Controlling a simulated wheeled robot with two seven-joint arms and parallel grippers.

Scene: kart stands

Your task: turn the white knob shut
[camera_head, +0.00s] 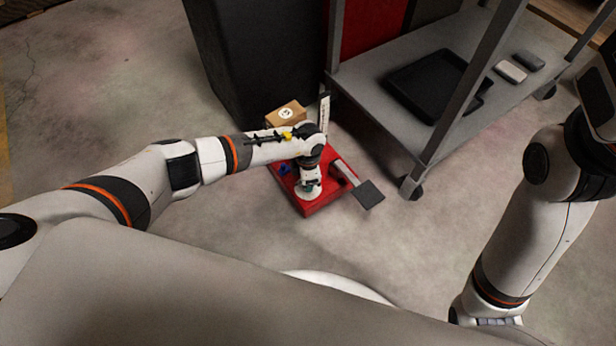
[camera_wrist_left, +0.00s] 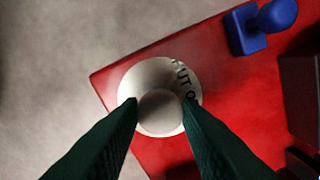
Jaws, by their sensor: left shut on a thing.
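The white knob (camera_wrist_left: 159,108) has a round top on a wider white dial with dark lettering, of which "UT O" shows. It stands on a red board (camera_wrist_left: 110,80), which lies on the floor in the head view (camera_head: 318,207). My left gripper (camera_wrist_left: 162,108) has one dark finger on each side of the knob and is shut on it. In the head view my left gripper (camera_head: 310,182) points down over the board and hides most of the knob. My right arm is at the right of the head view; its gripper is out of the picture.
A blue part (camera_wrist_left: 248,28) sits beside the knob. A light bar with a dark square plate (camera_head: 369,194) sticks out over the board's right side. A cardboard box (camera_head: 287,114) is behind. A grey cart (camera_head: 440,110) with a black tray (camera_head: 433,82) stands at right.

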